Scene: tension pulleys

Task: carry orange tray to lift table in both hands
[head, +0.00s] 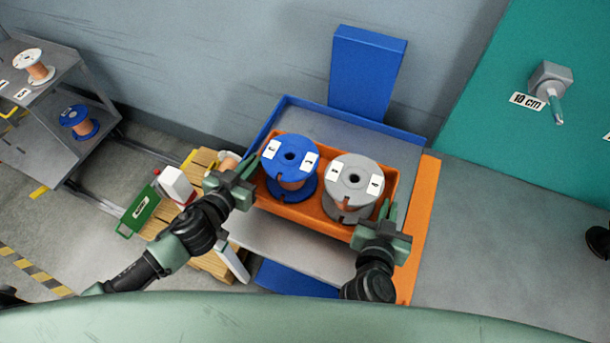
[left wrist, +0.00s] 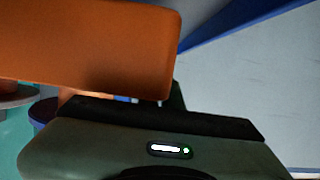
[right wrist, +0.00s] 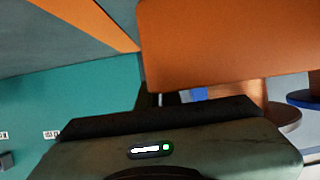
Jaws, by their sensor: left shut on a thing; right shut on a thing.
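The orange tray (head: 320,216) holds a blue spool (head: 290,167) on its left and a grey spool (head: 353,186) on its right, both upright. The tray is over the grey top of the blue-edged lift table (head: 330,124); I cannot tell if it touches the top. My left gripper (head: 248,172) is shut on the tray's left end, and my right gripper (head: 384,222) is shut on its right end. The tray wall shows close up in the left wrist view (left wrist: 90,45) and the right wrist view (right wrist: 225,40). The fingertips are partly hidden.
A blue upright panel (head: 367,72) stands behind the lift table. An orange strip (head: 422,225) and a grey bench (head: 500,235) adjoin on the right. A wooden pallet (head: 205,160) with a green crate (head: 138,212) and a white container (head: 176,186) is at left. A grey shelf (head: 50,120) holds spools.

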